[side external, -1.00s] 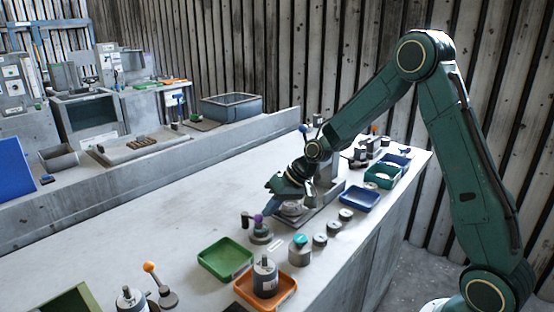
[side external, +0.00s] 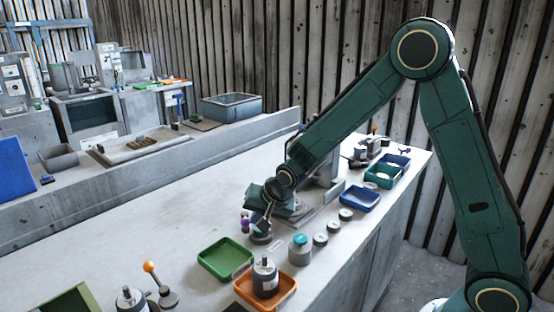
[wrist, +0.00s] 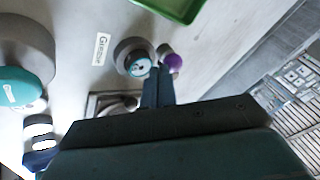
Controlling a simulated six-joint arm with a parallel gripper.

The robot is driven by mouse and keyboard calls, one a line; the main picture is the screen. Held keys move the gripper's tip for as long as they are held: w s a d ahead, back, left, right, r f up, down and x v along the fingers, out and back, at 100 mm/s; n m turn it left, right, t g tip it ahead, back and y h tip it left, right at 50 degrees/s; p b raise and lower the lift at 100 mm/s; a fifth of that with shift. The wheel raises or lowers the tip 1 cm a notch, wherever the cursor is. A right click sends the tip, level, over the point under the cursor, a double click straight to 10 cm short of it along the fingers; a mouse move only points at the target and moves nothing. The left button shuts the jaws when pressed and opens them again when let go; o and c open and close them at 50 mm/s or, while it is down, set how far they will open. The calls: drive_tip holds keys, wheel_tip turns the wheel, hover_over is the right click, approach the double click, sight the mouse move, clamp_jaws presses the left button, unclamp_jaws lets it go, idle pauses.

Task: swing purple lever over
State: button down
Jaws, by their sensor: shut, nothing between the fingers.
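The lever's purple knob (side external: 245,224) shows left of its round grey base (side external: 261,238) in the side view. In the wrist view the purple knob (wrist: 173,62) is just right of my fingertips, and the round base (wrist: 134,58) is to their left. My gripper (wrist: 158,76) is shut with its two fingers together and empty. In the side view my gripper (side external: 267,222) points down over the lever's base. The fingers are close beside the knob; I cannot tell whether they touch it. The lever's arm is mostly hidden by the fingers.
A green tray (side external: 226,259) is in front of the lever. An orange tray (side external: 266,291) holds a grey cylinder. A teal-topped jar (side external: 300,249) and several round grey pieces stand to the right. A blue tray (side external: 360,198) is further back.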

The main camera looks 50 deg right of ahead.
sight(242, 223)
drive_tip(key=shift+w+a+m+h, duration=0.2)
drive_tip(key=shift+a+m+h, duration=0.2)
drive_tip(key=shift+m, duration=0.2)
drive_tip(key=shift+w+a+m+h, duration=0.2)
drive_tip(key=shift+a+m+h, duration=0.1)
drive_tip(key=shift+a+m, duration=0.25)
drive_tip(key=shift+w+a+m+g+h, duration=0.2)
drive_tip(key=shift+w+a+m+h, duration=0.15)
drive_tip(key=shift+m, duration=0.3)
drive_tip(key=shift+w+a+m+g+h, duration=0.25)
drive_tip(key=shift+m+h, duration=0.1)
drive_tip(key=shift+m, duration=0.25)
drive_tip(key=shift+w+a+m+g+h, duration=0.45)
drive_tip(key=shift+w+m+h, duration=0.15)
drive_tip(key=shift+m, duration=0.55)
drive_tip(key=shift+w+a+m+g+h, duration=0.4)
drive_tip(key=shift+w+m+h, duration=0.15)
drive_tip(key=shift+m, duration=0.6)
drive_tip(key=shift+s+a+r, duration=0.1)
drive_tip(key=shift+s+r, duration=0.05)
drive_tip(key=shift+s, duration=0.4)
drive_tip(key=shift+s+a+r, duration=0.1)
drive_tip(key=shift+s, duration=0.4)
drive_tip(key=shift+s+a+r, duration=0.15)
drive_tip(key=shift+s, duration=0.35)
drive_tip(key=shift+s+a+r, duration=0.1)
drive_tip(key=shift+s+r, duration=0.05)
drive_tip(key=shift+s, duration=0.3)
drive_tip(key=v, duration=0.9)
drive_tip(key=shift+r, duration=0.3)
